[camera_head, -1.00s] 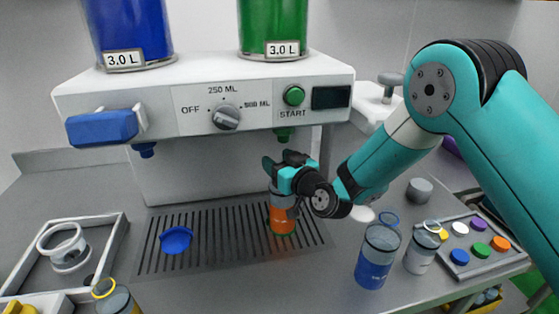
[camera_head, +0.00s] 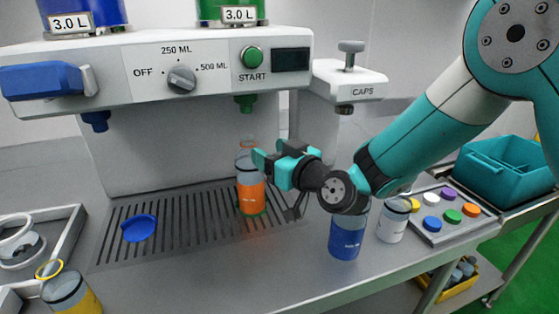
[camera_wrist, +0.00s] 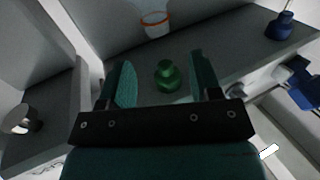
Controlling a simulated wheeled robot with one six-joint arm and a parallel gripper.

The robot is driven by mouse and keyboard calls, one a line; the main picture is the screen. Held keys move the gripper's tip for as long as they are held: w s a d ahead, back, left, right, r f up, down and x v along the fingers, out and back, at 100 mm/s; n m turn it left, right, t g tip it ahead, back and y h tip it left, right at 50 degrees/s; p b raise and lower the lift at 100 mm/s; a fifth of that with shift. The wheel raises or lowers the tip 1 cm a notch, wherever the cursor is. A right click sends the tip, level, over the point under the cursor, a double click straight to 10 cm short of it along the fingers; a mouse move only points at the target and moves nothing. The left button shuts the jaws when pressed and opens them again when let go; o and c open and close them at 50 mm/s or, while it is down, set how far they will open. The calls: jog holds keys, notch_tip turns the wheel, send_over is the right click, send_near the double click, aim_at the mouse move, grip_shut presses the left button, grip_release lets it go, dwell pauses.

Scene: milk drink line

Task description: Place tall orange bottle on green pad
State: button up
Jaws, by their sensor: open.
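The tall orange bottle (camera_head: 250,196) stands upright on the drip grate, below the green nozzle (camera_head: 244,103). It has a clear upper part and orange liquid. A clear mouth with an orange ring, likely the bottle's (camera_wrist: 153,24), shows beyond the fingertips.
A blue pad (camera_head: 139,228) lies on the grate's left. A blue bottle (camera_head: 346,236) and a white bottle (camera_head: 393,222) stand right of it, near my arm. A yellow bottle (camera_head: 72,292) is front left. A cap tray (camera_head: 437,236) lies right. The counter's front middle is clear.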

jog(key=s+d+r+m+g+h, duration=0.1)
jog(key=s+d+g+h, duration=0.3)
jog(key=s+d, duration=0.7)
jog(key=s+d+m+g+h, duration=0.1)
jog(key=s+d+g+h, duration=0.4)
jog(key=s, duration=1.4)
jog(key=d+g, duration=0.3)
jog(key=d, duration=0.3)
jog(key=shift+r, duration=0.4)
